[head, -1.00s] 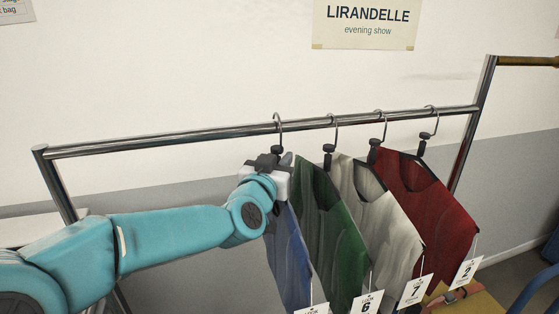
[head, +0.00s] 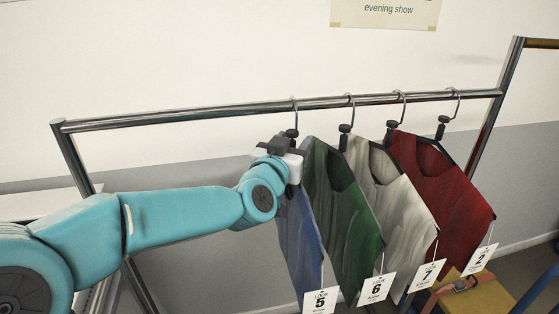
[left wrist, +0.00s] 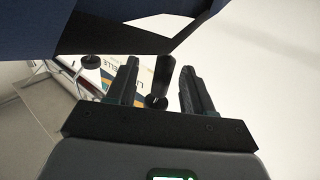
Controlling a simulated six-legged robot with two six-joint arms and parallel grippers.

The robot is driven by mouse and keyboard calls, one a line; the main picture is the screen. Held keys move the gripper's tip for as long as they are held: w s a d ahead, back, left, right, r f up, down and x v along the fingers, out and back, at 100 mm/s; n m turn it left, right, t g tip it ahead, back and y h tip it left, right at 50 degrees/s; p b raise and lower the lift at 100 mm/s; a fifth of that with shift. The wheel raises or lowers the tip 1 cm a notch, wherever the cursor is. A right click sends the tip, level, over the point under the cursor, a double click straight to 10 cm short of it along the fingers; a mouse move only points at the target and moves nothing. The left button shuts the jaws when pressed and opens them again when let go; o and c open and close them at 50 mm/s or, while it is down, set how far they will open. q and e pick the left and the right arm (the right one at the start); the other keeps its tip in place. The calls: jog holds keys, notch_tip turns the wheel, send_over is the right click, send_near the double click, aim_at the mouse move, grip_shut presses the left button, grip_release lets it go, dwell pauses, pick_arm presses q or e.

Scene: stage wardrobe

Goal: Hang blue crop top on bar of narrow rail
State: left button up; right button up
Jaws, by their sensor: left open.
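The blue crop top (head: 299,246) hangs by its hook on the bar (head: 200,112) of the rail, leftmost of the garments, with a tag reading 5. My left gripper (head: 290,149) is at the neck of its hanger, just under the hook, and hides the top of the garment. In the left wrist view the two fingers (left wrist: 157,85) are apart, with the dark hanger stem (left wrist: 164,75) between them and dark blue cloth (left wrist: 110,35) above. My right gripper is not in view.
A green top (head: 340,205), a grey top (head: 395,190) and a red top (head: 440,180) hang close together to the right. The bar left of the blue top is bare. A second rail with a brass bar (head: 540,43) stands at the right.

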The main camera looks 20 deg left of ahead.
pick_arm(q)
jog(key=s, duration=1.5)
jog(key=shift+s+b, duration=0.15)
jog(key=shift+b, duration=0.25)
